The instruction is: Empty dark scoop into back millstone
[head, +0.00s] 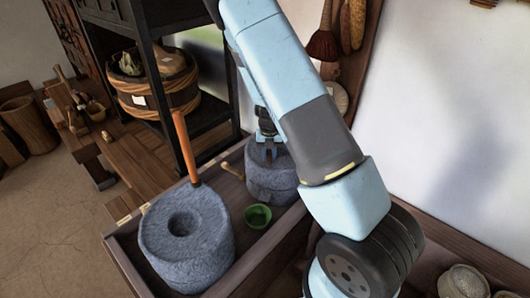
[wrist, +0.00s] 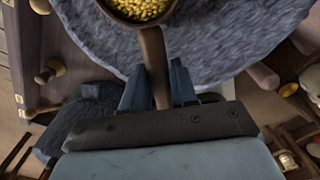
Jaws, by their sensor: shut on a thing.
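In the wrist view my gripper (wrist: 158,88) is shut on the brown handle of the dark scoop (wrist: 153,50). The scoop's bowl is cut by the top edge of the picture and holds yellow grain (wrist: 140,8). A broad grey stone (wrist: 215,45) lies beneath it. In the head view my gripper (head: 268,148) points down over the back millstone (head: 272,180), a grey stone drum. The gripper and arm cover part of its top, and I cannot make out the scoop there. The front millstone (head: 185,245) has a round hole and an upright orange-brown handle (head: 184,147).
Both millstones stand in a wooden tray (head: 128,232). A small green bowl (head: 258,216) sits between them at the right. A wooden peg (head: 232,170) shows beside the back millstone. A dark shelf with a wooden tub (head: 155,92) stands behind; a white wall is at right.

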